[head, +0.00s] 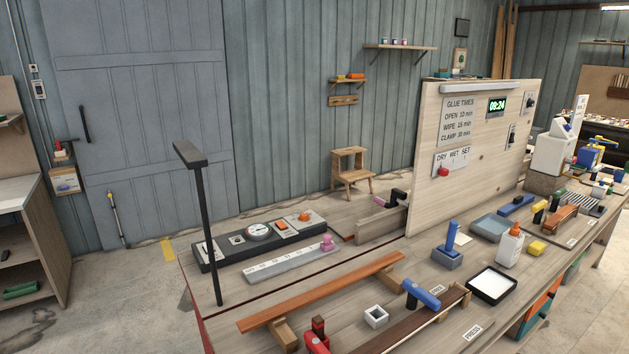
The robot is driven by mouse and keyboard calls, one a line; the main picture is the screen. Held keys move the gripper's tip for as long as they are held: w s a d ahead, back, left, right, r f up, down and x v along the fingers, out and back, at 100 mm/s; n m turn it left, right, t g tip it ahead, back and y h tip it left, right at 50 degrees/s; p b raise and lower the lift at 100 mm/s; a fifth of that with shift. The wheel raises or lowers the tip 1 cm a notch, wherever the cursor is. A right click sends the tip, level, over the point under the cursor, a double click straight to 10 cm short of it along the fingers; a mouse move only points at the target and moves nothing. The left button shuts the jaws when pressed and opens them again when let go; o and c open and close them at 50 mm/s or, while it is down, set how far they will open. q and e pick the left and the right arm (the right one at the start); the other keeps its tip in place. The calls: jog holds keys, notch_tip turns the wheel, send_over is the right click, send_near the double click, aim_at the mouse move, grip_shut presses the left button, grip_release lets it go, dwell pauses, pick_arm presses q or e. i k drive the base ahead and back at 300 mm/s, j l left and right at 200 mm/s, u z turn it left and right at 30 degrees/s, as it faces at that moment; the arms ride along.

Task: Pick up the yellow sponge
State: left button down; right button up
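The yellow sponge (537,247) looks like a small yellow block. It lies on the wooden workbench (350,325) on the right side of the head view, just right of the white glue bottle with an orange tip (510,247). Its top and front faces show. Neither of my grippers is in view.
Left of the bottle stand a blue-handled tool in a grey-blue block (447,250) and a black tray with a white inside (492,285). An orange-brown tool (561,221) lies behind the sponge. A tall plywood board (470,190) rises behind. A dark post (205,230) stands left.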

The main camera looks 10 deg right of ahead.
aim_at(536, 248)
jog(key=z, duration=1.7)
